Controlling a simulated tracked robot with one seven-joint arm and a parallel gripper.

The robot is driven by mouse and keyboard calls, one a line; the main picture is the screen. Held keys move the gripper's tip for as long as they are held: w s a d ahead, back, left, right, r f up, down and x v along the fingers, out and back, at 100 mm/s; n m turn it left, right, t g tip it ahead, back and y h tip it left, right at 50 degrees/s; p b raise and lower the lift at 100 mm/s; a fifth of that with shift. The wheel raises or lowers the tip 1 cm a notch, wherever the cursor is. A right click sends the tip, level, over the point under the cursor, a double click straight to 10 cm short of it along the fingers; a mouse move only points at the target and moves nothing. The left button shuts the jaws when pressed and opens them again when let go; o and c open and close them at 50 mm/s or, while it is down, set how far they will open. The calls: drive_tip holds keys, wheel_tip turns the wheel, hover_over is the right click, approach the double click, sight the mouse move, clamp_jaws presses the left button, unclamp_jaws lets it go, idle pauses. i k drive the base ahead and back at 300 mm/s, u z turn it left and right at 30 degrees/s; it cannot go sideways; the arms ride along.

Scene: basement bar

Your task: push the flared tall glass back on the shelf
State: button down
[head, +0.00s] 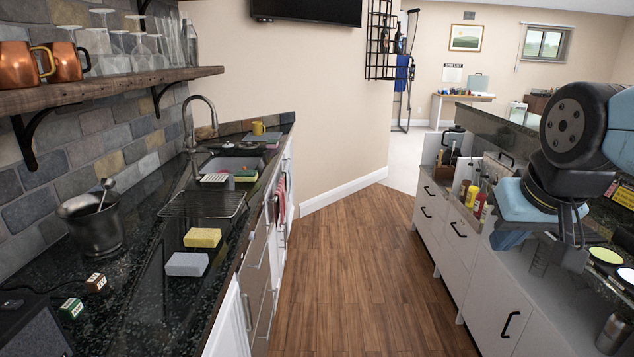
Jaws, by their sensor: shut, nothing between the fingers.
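The wooden shelf (120,91) is on the left wall and holds a row of clear glasses. Tall clear glasses (172,45) stand near its far end, overlapping one another. I cannot tell for certain which one is the flared tall glass, nor how close its base is to the front edge. My gripper (560,262) points down at the right, over the right-hand counter, far across the aisle from the shelf. It is shut and touches no glass. Its fingertips are small and dark here.
Copper mugs (66,62) and stemmed glasses (103,42) share the shelf; a clear bottle (190,45) stands at its end. Below are a metal bucket (92,222), sponges (202,238) and a tall faucet (200,112). Sauce bottles (472,190) stand right. The wooden floor (350,270) between is clear.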

sight(180, 18)
drive_tip(key=i, duration=3.8)
drive_tip(key=u, duration=2.5)
